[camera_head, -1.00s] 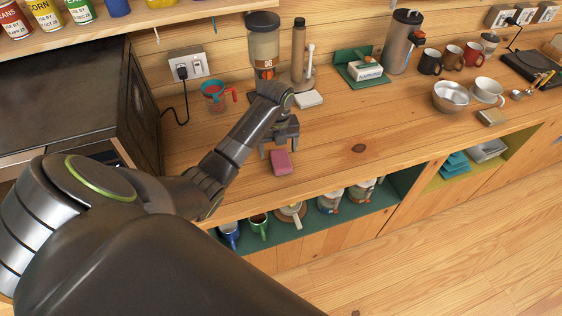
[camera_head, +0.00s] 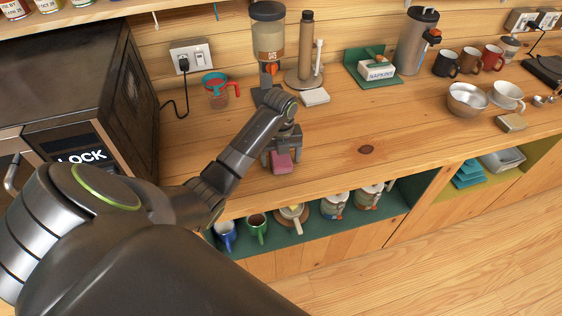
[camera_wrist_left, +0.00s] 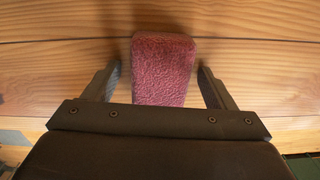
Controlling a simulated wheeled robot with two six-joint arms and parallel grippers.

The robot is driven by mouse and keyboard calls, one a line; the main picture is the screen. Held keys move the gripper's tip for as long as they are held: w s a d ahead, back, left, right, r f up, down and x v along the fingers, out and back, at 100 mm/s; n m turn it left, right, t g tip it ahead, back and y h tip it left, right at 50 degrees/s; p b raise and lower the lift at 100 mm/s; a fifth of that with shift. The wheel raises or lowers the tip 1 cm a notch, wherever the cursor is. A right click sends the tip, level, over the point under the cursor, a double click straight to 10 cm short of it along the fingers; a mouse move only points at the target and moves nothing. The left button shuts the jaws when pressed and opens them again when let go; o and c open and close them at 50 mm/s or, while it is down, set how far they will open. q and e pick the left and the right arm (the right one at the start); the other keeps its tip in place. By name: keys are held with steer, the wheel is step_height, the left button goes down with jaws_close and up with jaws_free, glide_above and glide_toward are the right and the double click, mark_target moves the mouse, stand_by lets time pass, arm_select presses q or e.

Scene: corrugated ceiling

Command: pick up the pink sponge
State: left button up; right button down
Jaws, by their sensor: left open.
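The pink sponge (camera_head: 282,163) lies on the wooden counter near its front edge. My left gripper (camera_head: 281,158) is directly above it, pointing down. In the left wrist view, the sponge (camera_wrist_left: 163,70) sits between the two fingers of the open gripper (camera_wrist_left: 160,78), with a gap on each side. The near end of the sponge is hidden by the gripper body. My right gripper is not in view.
A white block (camera_head: 315,96) and a coffee grinder (camera_head: 268,45) stand behind the gripper. Mugs (camera_head: 257,226) sit on the shelf below. The counter right of the sponge is clear.

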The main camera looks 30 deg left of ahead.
arm_select(q)
steer(key=c, duration=1)
steer(key=shift+c, duration=0.2)
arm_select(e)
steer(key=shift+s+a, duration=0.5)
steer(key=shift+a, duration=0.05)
